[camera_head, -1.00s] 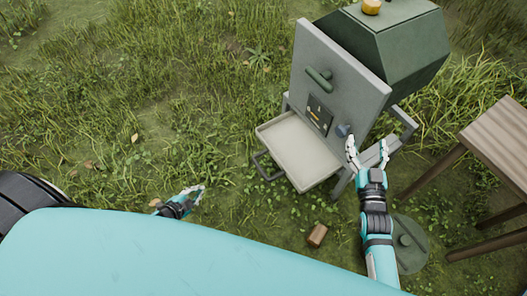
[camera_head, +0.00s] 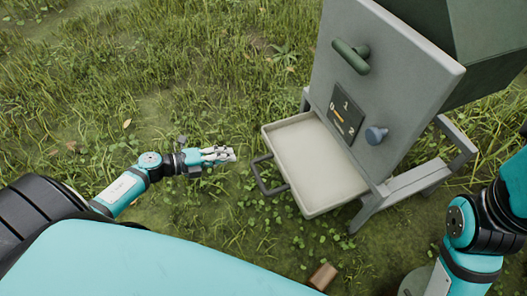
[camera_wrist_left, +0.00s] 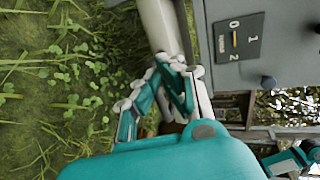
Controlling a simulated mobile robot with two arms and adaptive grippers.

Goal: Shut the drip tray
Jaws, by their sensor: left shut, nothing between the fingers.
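The drip tray (camera_head: 315,165) is a shallow cream tray pulled out from the front of a grey machine (camera_head: 385,75). A dark handle (camera_head: 265,178) sticks out from its near left edge. My left gripper (camera_head: 232,155) is shut and empty, just to the left of the handle and apart from it in the head view. In the left wrist view the left gripper's fingers (camera_wrist_left: 165,68) point towards part of the pale tray (camera_wrist_left: 160,25); the handle cannot be made out there. My right arm is at the right edge of the head view, its gripper out of the frame.
The machine's front has a green handle (camera_head: 350,57), a numbered dial plate (camera_head: 347,112) and a blue-grey knob (camera_head: 376,135). A brown block (camera_head: 322,276) lies on the grass in front. Grass to the left of the tray is clear.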

